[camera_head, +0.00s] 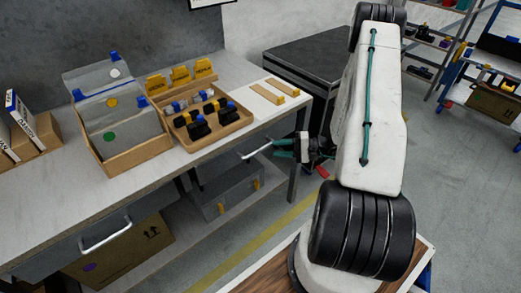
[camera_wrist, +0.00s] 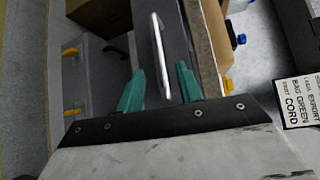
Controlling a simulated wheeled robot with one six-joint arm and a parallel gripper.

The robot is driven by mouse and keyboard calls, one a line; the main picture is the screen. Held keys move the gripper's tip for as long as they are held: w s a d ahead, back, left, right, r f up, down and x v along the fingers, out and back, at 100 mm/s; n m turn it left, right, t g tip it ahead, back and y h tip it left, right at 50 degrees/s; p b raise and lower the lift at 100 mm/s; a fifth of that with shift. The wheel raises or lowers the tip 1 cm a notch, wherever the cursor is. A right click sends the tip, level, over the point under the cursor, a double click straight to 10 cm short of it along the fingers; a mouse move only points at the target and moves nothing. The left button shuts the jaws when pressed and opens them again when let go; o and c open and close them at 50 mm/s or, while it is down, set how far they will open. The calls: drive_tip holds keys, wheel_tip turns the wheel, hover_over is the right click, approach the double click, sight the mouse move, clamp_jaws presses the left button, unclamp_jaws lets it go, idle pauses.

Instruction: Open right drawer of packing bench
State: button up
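The packing bench (camera_head: 165,180) runs along the left of the head view. The right drawer's pale bar handle (camera_head: 256,151) sticks out under the bench top near its right end. It also shows in the wrist view (camera_wrist: 158,50), running up the picture on the grey drawer front (camera_wrist: 181,45). My gripper (camera_head: 284,149) is at the right end of this handle. In the wrist view its green fingertips stand apart, one on each side of the handle, with gaps between. The drawer looks shut, though its front is mostly hidden in the head view.
The left drawer's handle (camera_head: 105,234) is at the lower left. A grey toolbox (camera_head: 226,190) with yellow latches sits on the bench's lower shelf. A tray of small parts (camera_head: 208,118) stands on top.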

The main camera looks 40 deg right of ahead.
sight(264, 149)
drive_tip(key=x, duration=0.7)
drive_tip(key=shift+w+a+f, duration=0.1)
drive_tip(key=shift+w+a, duration=0.15)
clamp_jaws()
